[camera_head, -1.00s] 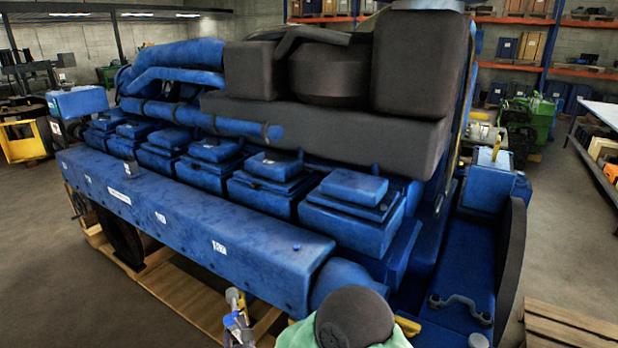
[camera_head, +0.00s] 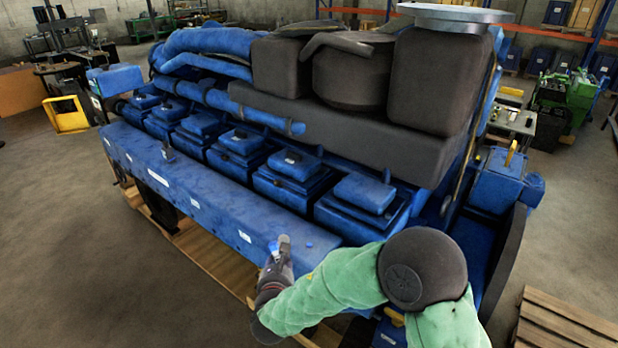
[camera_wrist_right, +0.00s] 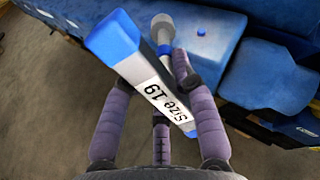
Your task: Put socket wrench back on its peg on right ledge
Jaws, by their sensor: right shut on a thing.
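My right gripper (camera_head: 279,262) is at the front edge of the long blue ledge (camera_head: 205,205), near its right end. It is shut on the socket wrench (camera_head: 284,243), which has a grey end and a blue part. In the right wrist view the wrench (camera_wrist_right: 152,75) lies slanted between the fingers (camera_wrist_right: 158,80), with a blue end, a white "Size 19" label and a silver socket-like end beyond. A small blue stub (camera_head: 308,244), perhaps the peg, stands bare on the ledge just right of the wrench; it also shows in the wrist view (camera_wrist_right: 201,32). My left gripper is out of view.
The big blue engine with grey covers (camera_head: 350,130) rises behind the ledge. A small grey piece (camera_head: 167,151) stands farther left on the ledge. A wooden pallet (camera_head: 565,325) lies at the lower right.

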